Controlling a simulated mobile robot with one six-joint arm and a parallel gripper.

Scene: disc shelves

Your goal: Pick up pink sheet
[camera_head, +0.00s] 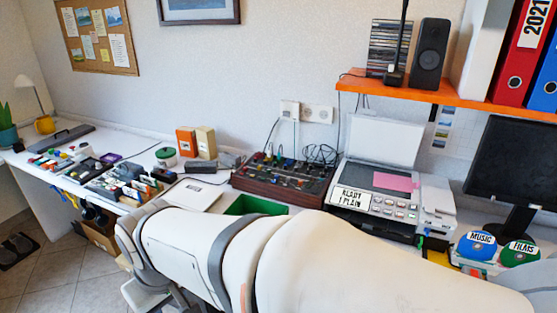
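A pink sheet (395,181) lies flat on the dark glass of the printer (405,207), whose white lid (384,141) stands open behind it. The printer sits on the desk at right of centre and bears a label reading "READY 1 PLAIN". My pale arm crosses the lower part of the view in front of the desk. My gripper cannot be made out; the arm's far end is at the lower left, well away from the sheet.
Left of the printer is a brown control box (284,180) with knobs and cables, and a green tray (256,205). An orange shelf (430,94) with a speaker (430,54) hangs above the printer. A dark monitor (515,160) and labelled discs (481,245) are at right.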

